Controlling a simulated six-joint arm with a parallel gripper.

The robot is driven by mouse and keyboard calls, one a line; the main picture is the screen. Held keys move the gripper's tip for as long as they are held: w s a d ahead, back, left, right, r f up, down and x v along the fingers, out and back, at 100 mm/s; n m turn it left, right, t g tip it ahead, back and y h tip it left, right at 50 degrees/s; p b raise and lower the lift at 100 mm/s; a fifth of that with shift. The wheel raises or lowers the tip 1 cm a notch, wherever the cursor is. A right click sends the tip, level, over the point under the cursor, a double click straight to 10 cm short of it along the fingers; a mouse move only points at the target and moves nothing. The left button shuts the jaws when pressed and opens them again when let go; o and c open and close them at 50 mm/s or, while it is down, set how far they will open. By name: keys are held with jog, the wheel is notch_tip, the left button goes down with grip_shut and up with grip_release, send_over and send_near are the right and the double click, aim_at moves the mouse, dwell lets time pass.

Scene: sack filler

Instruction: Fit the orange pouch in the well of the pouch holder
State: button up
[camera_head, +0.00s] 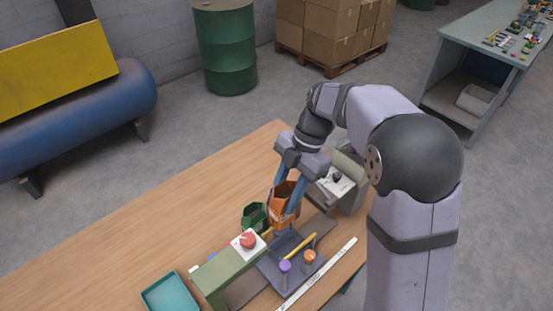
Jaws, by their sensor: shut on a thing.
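The orange pouch (284,194) is an open-topped, angular container, held upright between the blue fingers of my gripper (285,202). My gripper points down and is shut on it. The pouch is over the back of a dark grey plate (272,268) with yellow bars and purple and orange knobs; I cannot tell whether it touches anything below. A dark green, angular, open-topped container (253,216) stands just left of the pouch. I cannot tell for sure which part is the pouch holder, and no well shows clearly; the pouch and fingers hide part of the area.
A green raised beam (220,273) with a red button (247,240) stands left of the plate. A teal tray (165,295) is at front left. A grey machine (345,190) stands close right of my gripper. A white strip (320,272) lies along the right edge. The table's left is clear.

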jog(key=f, duration=0.1)
jog(key=s+d+f, duration=0.1)
jog(key=f, duration=0.1)
jog(key=s+f, duration=0.1)
jog(key=f, duration=0.1)
jog(key=shift+d, duration=0.2)
jog(key=shift+f, duration=0.15)
jog(key=shift+f+b, duration=1.7)
jog(key=shift+f, duration=0.5)
jog(key=shift+f, duration=0.2)
jog(key=shift+f+b, duration=2.15)
jog(key=shift+f, duration=0.15)
jog(key=o, duration=1.3)
jog(key=shift+s, duration=0.1)
jog(key=shift+o, duration=0.2)
